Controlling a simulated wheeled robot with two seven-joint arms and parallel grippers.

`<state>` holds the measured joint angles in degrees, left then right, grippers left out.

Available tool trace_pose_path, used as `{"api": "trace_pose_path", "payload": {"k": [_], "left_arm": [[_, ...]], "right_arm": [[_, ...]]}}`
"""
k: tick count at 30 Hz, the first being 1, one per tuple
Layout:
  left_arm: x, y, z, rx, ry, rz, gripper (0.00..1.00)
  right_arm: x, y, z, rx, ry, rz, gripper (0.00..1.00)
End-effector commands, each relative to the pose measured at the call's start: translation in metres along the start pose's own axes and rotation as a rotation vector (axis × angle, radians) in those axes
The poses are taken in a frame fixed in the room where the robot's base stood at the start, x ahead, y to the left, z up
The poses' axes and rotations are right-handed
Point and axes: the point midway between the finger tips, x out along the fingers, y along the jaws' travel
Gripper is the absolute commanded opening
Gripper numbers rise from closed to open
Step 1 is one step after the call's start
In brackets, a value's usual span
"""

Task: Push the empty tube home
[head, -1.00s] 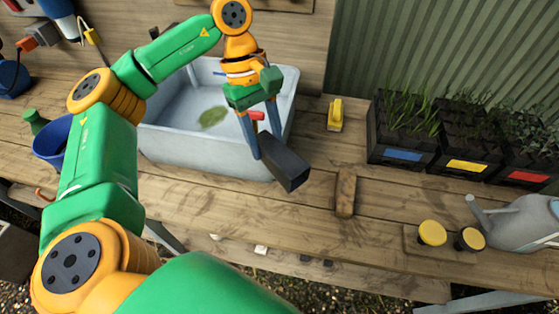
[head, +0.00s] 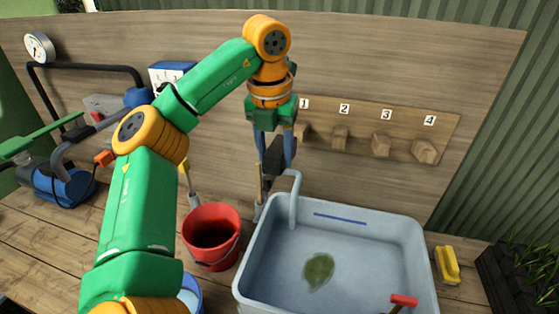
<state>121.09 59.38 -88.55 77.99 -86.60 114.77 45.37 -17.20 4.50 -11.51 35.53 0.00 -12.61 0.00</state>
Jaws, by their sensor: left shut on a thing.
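My left gripper (head: 275,155) is shut on a dark square tube (head: 274,163), held in front of the back wall behind the sink's rear left corner. The fingers hide part of the tube, and whether it touches anything behind it cannot be told. A wooden rack (head: 450,134) on the wall carries a row of blocky wooden pegs numbered 1 to 4. Peg 2 (head: 340,138), peg 3 (head: 381,146) and peg 4 (head: 425,152) are bare. My right gripper is out of view.
A pale blue sink (head: 420,270) with a grey tap (head: 292,195) stands below the rack, with a leaf inside. A red bucket (head: 212,235) stands to its left and a yellow brush (head: 447,265) to its right. A blue pump (head: 65,187) is at far left.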

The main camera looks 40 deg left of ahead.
Motion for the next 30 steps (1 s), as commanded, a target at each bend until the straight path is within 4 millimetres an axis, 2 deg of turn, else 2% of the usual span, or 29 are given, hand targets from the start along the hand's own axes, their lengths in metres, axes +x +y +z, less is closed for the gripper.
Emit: {"api": "trace_pose_path", "payload": {"k": [15,30], "left_arm": [[0.013,0.001,0.042,-0.006,0.004,0.0,0.0],[0.019,0.002,0.048,-0.003,0.001,0.001,0.0]], "right_arm": [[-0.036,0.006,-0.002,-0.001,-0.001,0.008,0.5],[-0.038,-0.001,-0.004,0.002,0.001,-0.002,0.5]]}}
